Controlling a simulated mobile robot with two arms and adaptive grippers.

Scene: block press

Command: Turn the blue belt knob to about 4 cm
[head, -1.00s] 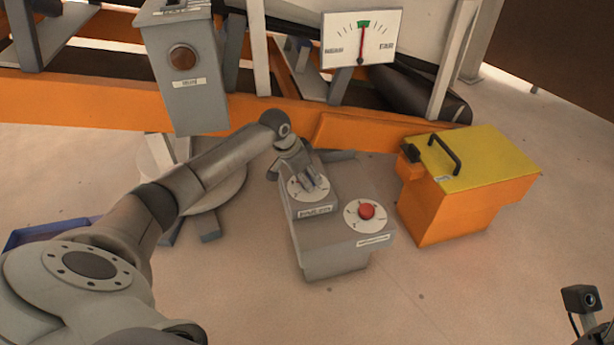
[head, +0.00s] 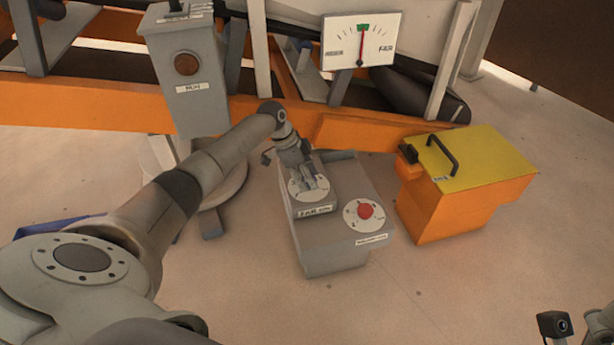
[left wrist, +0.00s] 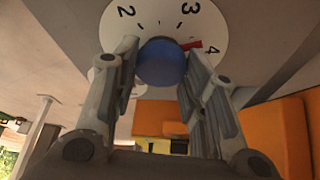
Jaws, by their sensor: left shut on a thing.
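The blue belt knob (left wrist: 162,62) sits at the centre of a white dial (left wrist: 225,22) in the left wrist view. Its red pointer (left wrist: 191,46) lies between 3 and 4, closer to the 4. My left gripper (left wrist: 158,70) is shut on the knob, one finger on each side. In the head view my left gripper (head: 314,190) covers the knob, with part of the white dial (head: 297,188) showing around it. The dial is on top of a grey control box (head: 330,240). My right gripper's fingers are out of view.
A red knob (head: 365,210) on a second dial is close by on the right of the box. An orange bin (head: 440,215) with a yellow lid stands further right. A gauge (head: 362,40) behind has its needle at the green mark. A grey lamp post (head: 185,90) stands left.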

